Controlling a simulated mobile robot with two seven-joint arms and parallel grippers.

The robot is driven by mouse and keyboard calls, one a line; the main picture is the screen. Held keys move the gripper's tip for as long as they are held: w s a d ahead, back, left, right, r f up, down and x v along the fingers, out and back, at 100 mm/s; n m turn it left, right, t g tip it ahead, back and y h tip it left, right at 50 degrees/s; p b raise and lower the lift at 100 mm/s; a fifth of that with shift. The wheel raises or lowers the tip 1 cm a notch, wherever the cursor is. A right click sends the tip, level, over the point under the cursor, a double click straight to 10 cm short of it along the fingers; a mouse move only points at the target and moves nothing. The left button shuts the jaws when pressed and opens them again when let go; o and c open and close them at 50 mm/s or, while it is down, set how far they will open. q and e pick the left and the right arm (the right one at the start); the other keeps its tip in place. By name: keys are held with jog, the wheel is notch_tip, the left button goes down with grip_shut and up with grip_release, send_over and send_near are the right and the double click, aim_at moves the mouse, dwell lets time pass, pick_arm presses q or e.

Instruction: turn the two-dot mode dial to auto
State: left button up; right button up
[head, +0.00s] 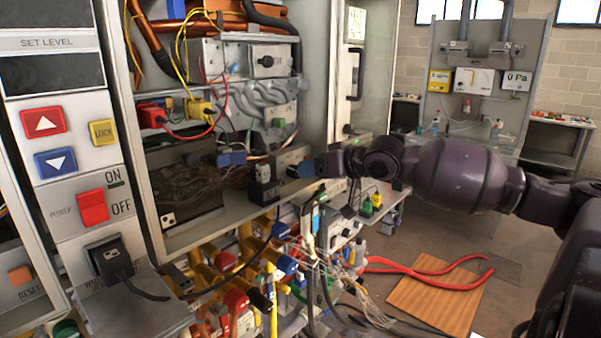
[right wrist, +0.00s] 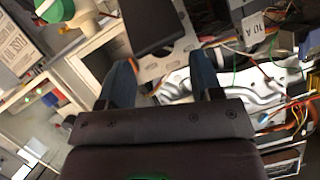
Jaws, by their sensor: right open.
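My right gripper (head: 308,167) reaches in from the right at the open heater cabinet, its blue fingertips near a small grey box (head: 290,158). In the right wrist view its two fingers (right wrist: 163,70) are spread apart with nothing between them. A grey plate with a black round knob (head: 267,61) is higher in the cabinet, above and left of the gripper. A small two-dot label (head: 168,218) shows at the cabinet's lower left. I cannot tell which knob is the two-dot mode dial. A pale tag with partly readable letters (right wrist: 259,30) shows in the right wrist view. My left gripper is not in view.
Loose wires and yellow pipes (head: 245,245) crowd the space below the cabinet. A control panel with a red switch (head: 93,207) stands at the left. The open cabinet door (head: 350,75) is above the gripper. Red cables (head: 430,275) lie on the floor.

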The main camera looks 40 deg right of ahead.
aim_at(294, 172)
jog(key=shift+x, duration=2.2)
jog(key=shift+c, duration=0.2)
jog(key=c, duration=0.9)
